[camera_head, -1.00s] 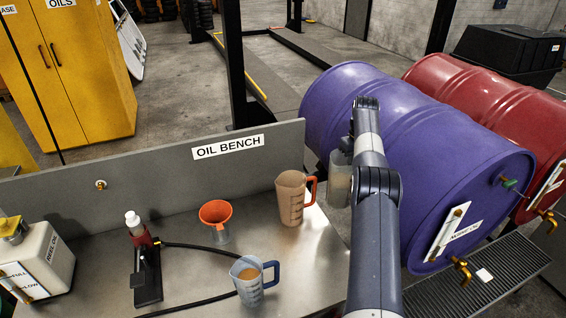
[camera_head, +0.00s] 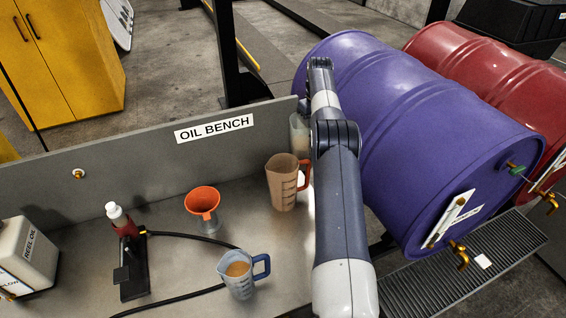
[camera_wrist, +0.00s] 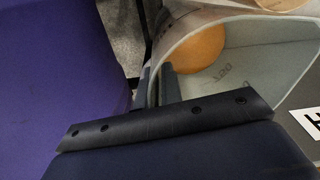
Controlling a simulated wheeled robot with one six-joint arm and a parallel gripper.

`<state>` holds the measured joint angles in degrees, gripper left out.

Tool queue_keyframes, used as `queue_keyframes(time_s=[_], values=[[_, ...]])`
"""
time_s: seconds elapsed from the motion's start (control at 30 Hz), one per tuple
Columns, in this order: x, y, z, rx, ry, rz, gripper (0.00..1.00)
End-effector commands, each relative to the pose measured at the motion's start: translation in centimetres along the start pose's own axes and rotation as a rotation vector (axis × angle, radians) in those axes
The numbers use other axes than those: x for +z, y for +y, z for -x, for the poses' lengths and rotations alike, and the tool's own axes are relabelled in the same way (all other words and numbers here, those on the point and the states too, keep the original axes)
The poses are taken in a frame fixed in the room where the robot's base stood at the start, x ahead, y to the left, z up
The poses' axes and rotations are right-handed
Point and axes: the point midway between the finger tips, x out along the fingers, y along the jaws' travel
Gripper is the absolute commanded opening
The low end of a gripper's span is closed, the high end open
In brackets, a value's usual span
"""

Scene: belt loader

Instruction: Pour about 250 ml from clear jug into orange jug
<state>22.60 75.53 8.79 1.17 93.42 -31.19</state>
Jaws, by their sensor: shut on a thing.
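The clear jug (camera_head: 298,136) shows partly beside my arm in the head view, above the bench's right end; my arm hides the rest. In the wrist view the clear jug (camera_wrist: 262,62) fills the upper right, with amber liquid (camera_wrist: 200,50) inside. My gripper (camera_wrist: 158,88) is shut on it at its left side. The orange jug (camera_head: 282,186), tan with an orange handle, stands upright on the bench, just below the clear jug in the picture. A tan rim at the wrist view's top edge may be this jug. I see no liquid pouring.
A blue-handled jug (camera_head: 238,283) with amber liquid stands at the bench front. The bench's back panel (camera_head: 130,168) and a purple drum (camera_head: 420,130) flank my arm.

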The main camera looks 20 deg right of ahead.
Motion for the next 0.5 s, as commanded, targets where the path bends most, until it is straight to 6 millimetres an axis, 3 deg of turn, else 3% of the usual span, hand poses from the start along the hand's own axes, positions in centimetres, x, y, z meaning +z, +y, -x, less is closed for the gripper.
queue_keyframes(time_s=[0.5], values=[[0.4, -0.6, -1.8, 0.122, 0.068, 0.007, 0.00]])
